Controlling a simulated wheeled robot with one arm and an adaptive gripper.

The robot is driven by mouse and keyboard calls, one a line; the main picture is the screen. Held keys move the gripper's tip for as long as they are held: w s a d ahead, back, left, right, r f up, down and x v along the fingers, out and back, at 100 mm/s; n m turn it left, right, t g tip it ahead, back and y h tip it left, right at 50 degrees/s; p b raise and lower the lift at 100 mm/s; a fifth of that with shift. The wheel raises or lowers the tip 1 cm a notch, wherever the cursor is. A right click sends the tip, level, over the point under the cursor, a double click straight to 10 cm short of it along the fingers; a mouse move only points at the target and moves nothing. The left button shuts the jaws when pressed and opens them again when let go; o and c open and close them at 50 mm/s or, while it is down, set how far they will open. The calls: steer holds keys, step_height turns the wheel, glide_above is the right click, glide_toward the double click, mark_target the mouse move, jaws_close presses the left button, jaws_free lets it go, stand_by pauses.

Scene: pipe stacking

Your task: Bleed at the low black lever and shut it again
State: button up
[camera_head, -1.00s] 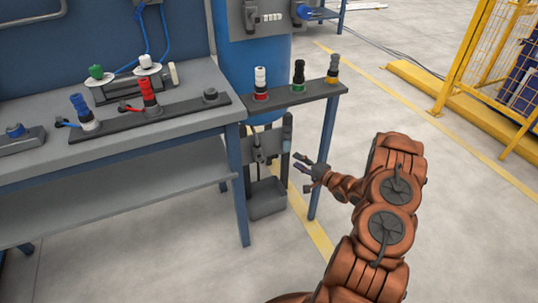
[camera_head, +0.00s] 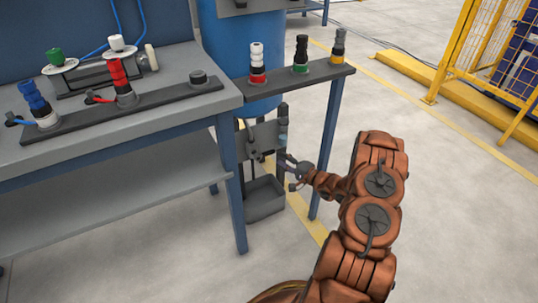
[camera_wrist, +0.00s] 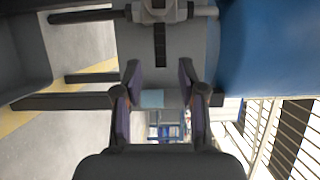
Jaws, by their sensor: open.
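The low black lever (camera_wrist: 160,45) shows in the wrist view as a dark upright strip below a grey valve body (camera_wrist: 160,12). My gripper (camera_wrist: 160,68) is open, with its two fingers spread to the left and right of the lever's line. The lever lies ahead of the fingertips; I see no contact. In the head view my gripper (camera_head: 284,163) is at the right of the low valve assembly (camera_head: 263,136), under the small shelf. The lever itself is too small to make out there. A grey open bin (camera_head: 264,199) stands below the assembly.
A shelf (camera_head: 319,73) with several coloured-ring fittings is above my gripper, on a blue leg (camera_head: 326,150). The workbench (camera_head: 180,78) is at left, a blue tank (camera_head: 240,45) behind. The floor at right is open up to a yellow fence (camera_head: 484,50).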

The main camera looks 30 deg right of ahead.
mark_target(271, 153)
steer(key=shift+b+x, duration=0.8)
steer(key=shift+x, duration=2.55)
steer(key=shift+c, duration=0.4)
jaws_close()
